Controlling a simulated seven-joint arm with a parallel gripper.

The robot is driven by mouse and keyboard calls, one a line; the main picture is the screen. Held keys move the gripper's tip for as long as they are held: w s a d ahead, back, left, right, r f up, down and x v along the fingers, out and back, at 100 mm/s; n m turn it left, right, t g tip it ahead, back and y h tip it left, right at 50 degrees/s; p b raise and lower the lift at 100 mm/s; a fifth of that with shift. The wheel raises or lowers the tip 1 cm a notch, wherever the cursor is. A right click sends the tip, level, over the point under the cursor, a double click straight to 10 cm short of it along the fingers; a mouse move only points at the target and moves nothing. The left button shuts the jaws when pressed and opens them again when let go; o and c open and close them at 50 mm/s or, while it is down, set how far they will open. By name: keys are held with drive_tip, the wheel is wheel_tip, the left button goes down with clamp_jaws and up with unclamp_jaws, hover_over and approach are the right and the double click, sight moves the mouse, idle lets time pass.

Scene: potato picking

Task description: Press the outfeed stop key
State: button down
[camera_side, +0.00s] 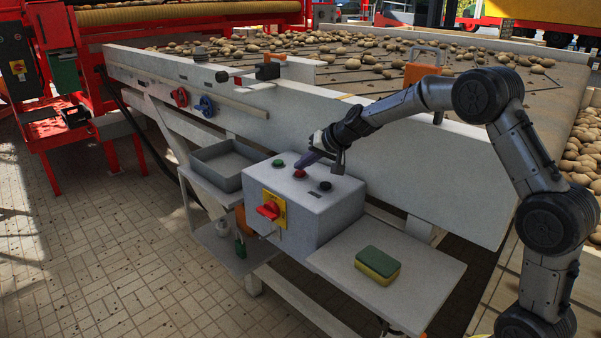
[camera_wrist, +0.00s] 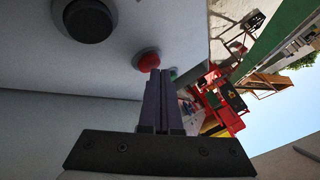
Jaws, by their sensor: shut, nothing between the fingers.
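The grey control box (camera_side: 300,215) stands on the side shelf of the conveyor table. Its sloped top carries a green key (camera_side: 277,162), a red key (camera_side: 299,174) and a black key (camera_side: 325,186) in a row. My gripper (camera_side: 304,163) is shut and empty, its fingertips right at the red key from above. In the wrist view the shut fingers (camera_wrist: 161,78) end just beside the red key (camera_wrist: 149,61); whether they touch it I cannot tell. The black key (camera_wrist: 84,20) shows large at upper left, and the green key (camera_wrist: 173,75) is partly hidden behind the fingers.
A red rotary switch on a yellow plate (camera_side: 270,209) is on the box front. A grey tray (camera_side: 226,163) stands left of the box; a green and yellow sponge (camera_side: 377,265) lies on the shelf at right. The table's white side wall (camera_side: 420,185) rises behind the box.

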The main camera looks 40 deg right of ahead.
sight(303, 174)
drive_tip(key=shift+r, duration=0.45)
drive_tip(key=shift+r, duration=0.1)
drive_tip(key=shift+r, duration=2.45)
